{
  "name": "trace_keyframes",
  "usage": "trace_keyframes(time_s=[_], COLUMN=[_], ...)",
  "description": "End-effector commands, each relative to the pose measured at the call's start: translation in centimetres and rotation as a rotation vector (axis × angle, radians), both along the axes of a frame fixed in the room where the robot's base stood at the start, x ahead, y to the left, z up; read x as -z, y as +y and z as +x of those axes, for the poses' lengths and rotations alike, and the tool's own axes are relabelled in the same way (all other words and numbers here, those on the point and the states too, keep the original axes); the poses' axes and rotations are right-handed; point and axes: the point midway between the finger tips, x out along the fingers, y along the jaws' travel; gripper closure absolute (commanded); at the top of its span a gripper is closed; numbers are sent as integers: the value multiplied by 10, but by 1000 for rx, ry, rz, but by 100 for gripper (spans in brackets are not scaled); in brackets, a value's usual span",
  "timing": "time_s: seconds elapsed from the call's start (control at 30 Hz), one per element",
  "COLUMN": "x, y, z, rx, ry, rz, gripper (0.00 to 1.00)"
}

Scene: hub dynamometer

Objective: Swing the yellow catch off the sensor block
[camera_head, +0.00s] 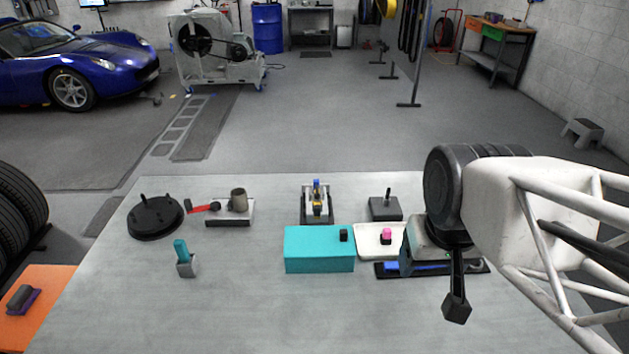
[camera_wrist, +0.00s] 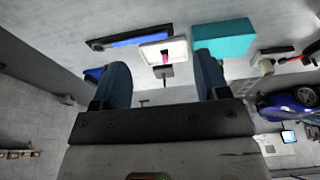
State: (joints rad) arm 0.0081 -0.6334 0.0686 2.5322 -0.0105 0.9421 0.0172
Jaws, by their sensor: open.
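A small device on a dark base (camera_head: 317,216), which looks like the sensor block, stands behind the teal box near the table's back edge. It carries a yellow part (camera_head: 317,204), seemingly the catch, and a blue knob on top (camera_head: 316,183). The catch's exact pose is too small to tell. My gripper (camera_head: 456,306) hangs over the right part of the table, to the right of the device and apart from it. In the wrist view my gripper (camera_wrist: 162,74) has its two fingers wide apart with nothing held. I cannot make out the catch there.
The teal box (camera_head: 318,252) and a white tray with a pink piece (camera_head: 372,248) stand in front of the device. A dark block with a post (camera_head: 384,208) is to its right. A red-handled tool (camera_head: 204,207) lies left. The table's front middle is clear.

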Motion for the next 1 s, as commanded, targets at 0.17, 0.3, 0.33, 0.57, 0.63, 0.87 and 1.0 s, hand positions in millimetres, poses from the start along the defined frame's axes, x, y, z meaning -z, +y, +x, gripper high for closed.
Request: trace_keyframes(time_s=[0.17,0.3,0.33,0.57,0.63,0.87,1.0], x=[-1,-2,-2,-5,-5,-2,2], y=[1,4,4,15,20,36,47], z=[4,14,17,53,67,111,138], rx=[0,-1,-1,-1,0,1,3], ry=[3,10,13,41,51,83,103], rz=[1,3,3,10,12,17,19], gripper=[55,55,55,55,55,55,55])
